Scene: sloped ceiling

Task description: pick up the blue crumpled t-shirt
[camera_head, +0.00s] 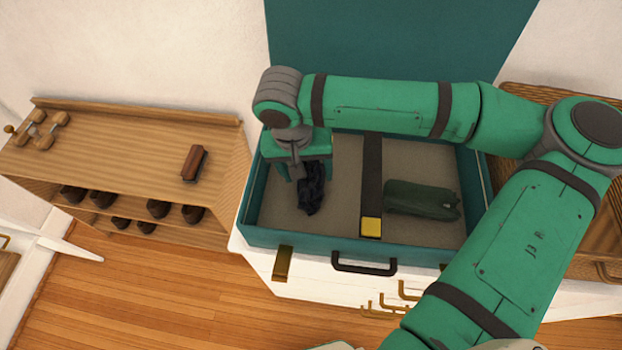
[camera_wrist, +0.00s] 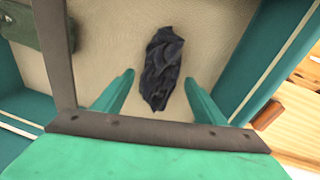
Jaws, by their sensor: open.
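The crumpled t-shirt (camera_head: 311,190) is a small dark navy bundle on the beige floor of an open teal suitcase (camera_head: 300,238), in its left part. In the wrist view the t-shirt (camera_wrist: 162,68) lies in the upper middle, long and wrinkled, and nothing hides it there. My gripper (camera_head: 300,178) is above the t-shirt in the head view and hides part of it. In the wrist view the two fingers of my gripper (camera_wrist: 158,88) are spread, one on each side of the t-shirt's lower end. The fingers look empty, and I cannot tell their exact height above it.
A dark strap with a yellow block (camera_head: 371,226) divides the suitcase. A dark green folded item (camera_head: 422,199) lies right of it. The suitcase walls stand close around. A wooden shoe bench (camera_head: 120,150) with a brush (camera_head: 194,163) stands at left.

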